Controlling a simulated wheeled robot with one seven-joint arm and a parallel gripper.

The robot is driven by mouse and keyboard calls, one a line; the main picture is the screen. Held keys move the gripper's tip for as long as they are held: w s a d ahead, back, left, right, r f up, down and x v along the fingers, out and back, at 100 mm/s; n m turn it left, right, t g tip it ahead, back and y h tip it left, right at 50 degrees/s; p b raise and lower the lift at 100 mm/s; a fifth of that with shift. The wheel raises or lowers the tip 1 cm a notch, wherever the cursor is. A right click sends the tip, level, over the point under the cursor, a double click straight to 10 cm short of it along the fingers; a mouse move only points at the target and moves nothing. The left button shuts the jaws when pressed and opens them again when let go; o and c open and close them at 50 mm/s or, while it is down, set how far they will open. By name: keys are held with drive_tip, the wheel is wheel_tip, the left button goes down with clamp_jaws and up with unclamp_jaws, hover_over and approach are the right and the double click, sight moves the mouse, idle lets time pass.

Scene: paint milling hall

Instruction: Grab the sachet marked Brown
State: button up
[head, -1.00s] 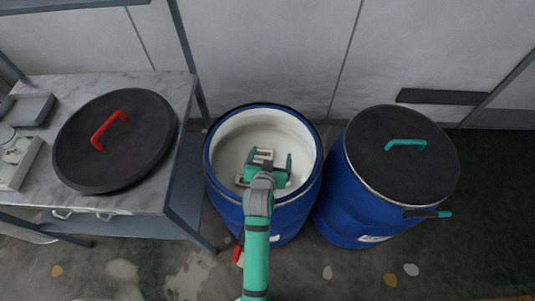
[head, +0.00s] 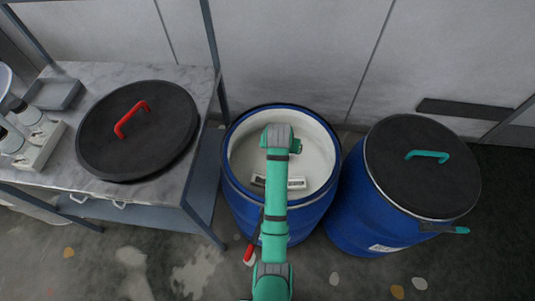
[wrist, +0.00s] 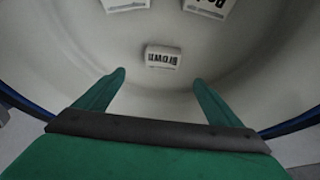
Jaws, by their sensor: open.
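The sachet marked Brown (wrist: 163,56) is a small white packet, its dark lettering upside down in the wrist view. It lies on the pale inside of the open blue drum (head: 232,172). My gripper (wrist: 158,77) is open and empty, its two green fingers pointing toward the sachet. The sachet sits just beyond the fingertips, roughly centred between them and apart from them. In the head view my arm reaches into the drum and hides the fingers. A white packet (head: 297,183) shows beside my arm there, its lettering too small to read.
Two more white sachets, one at the upper left (wrist: 125,4) and one at the upper right (wrist: 208,6), are cut off in the wrist view. A closed blue drum (head: 355,215) stands at right. A marble-topped table (head: 150,200) with a black red-handled lid (head: 140,150) stands at left.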

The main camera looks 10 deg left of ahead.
drive_tip(key=shift+a+x, duration=0.15)
drive_tip(key=shift+x, duration=2.55)
drive_tip(key=shift+a+x, duration=0.15)
drive_tip(key=shift+x, duration=2.6)
drive_tip(key=shift+s, duration=0.15)
drive_tip(key=shift+c, duration=0.5)
drive_tip(key=c, duration=1.1)
